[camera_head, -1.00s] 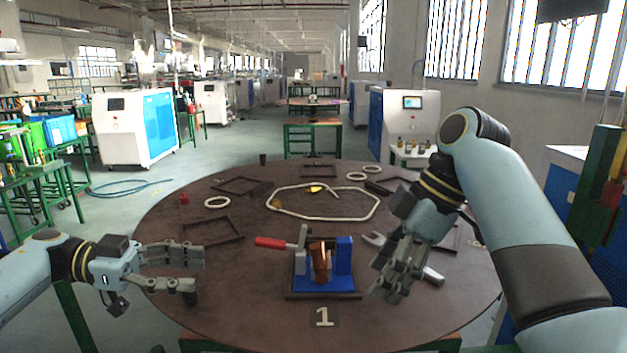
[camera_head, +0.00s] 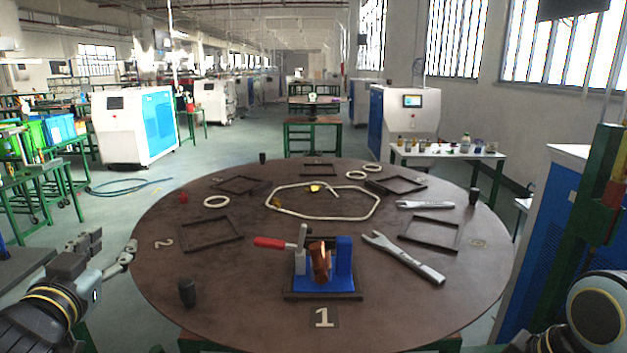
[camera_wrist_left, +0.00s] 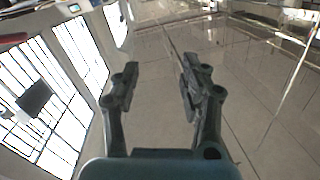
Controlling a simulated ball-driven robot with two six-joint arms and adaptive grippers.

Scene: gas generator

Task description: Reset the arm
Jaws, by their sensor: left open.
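My left gripper (camera_head: 108,248) is at the left edge of the round table, with its fingers apart and nothing between them. The left wrist view also shows the left gripper (camera_wrist_left: 158,85) open and empty, with floor and windows beyond it. My right arm is only partly in the head view, at the lower right corner, and its gripper is out of sight. A blue fixture (camera_head: 343,268) with a red-handled clamp (camera_head: 272,243) and a copper-coloured part (camera_head: 320,262) stands at the table's near middle.
The round brown table (camera_head: 230,290) carries a large wrench (camera_head: 405,259), a smaller wrench (camera_head: 425,205), several dark frames, pale rings and a bent pale tube (camera_head: 325,216). A small dark cylinder (camera_head: 187,293) stands near the left edge. A blue cabinet (camera_head: 540,250) is at right.

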